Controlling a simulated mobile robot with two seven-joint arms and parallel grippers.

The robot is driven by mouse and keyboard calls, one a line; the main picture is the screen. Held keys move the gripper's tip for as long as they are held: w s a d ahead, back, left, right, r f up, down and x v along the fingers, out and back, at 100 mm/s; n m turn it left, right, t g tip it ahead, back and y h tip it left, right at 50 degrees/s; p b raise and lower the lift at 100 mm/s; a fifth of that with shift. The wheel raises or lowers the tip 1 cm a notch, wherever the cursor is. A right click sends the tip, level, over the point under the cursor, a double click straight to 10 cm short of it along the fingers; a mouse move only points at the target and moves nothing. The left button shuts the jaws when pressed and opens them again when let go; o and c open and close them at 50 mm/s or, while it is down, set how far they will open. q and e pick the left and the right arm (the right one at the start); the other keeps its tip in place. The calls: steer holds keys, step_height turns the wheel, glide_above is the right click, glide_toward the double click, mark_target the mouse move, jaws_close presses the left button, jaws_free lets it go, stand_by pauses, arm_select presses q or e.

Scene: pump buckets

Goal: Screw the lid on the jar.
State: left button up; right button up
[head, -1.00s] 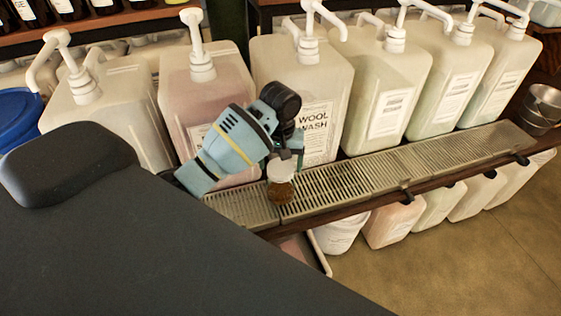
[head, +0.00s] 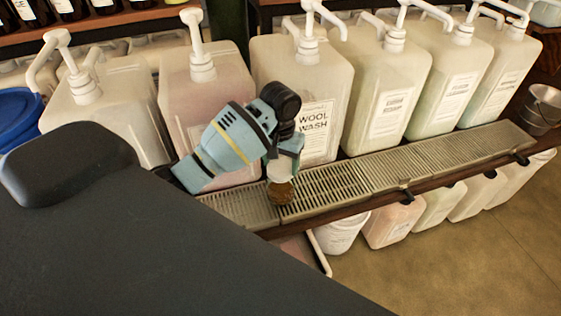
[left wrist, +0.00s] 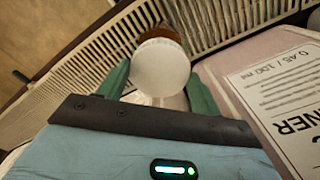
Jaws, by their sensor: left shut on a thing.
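The brown jar (head: 280,193) stands on the slatted metal drip tray (head: 335,188). The white lid (head: 281,169) sits on top of the jar. My left gripper (head: 282,166) comes down over it and is shut on the lid. In the left wrist view the round white lid (left wrist: 160,68) lies between the two green fingers of my left gripper (left wrist: 160,85), and a sliver of the brown jar (left wrist: 157,34) shows beyond it. I cannot tell how tightly the lid is seated. My right gripper is not in view.
Large pump containers stand behind the tray, one labelled Wool Wash (head: 315,125). More jugs (head: 392,222) stand below the ledge. A metal bucket (head: 541,108) is at the far right. The tray right of the jar is clear.

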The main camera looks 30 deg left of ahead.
arm_select(q)
steer(key=m, duration=1.1)
steer(key=o, duration=1.1)
steer(key=n, duration=0.7)
steer(key=shift+n, duration=0.4)
steer(key=n, duration=0.7)
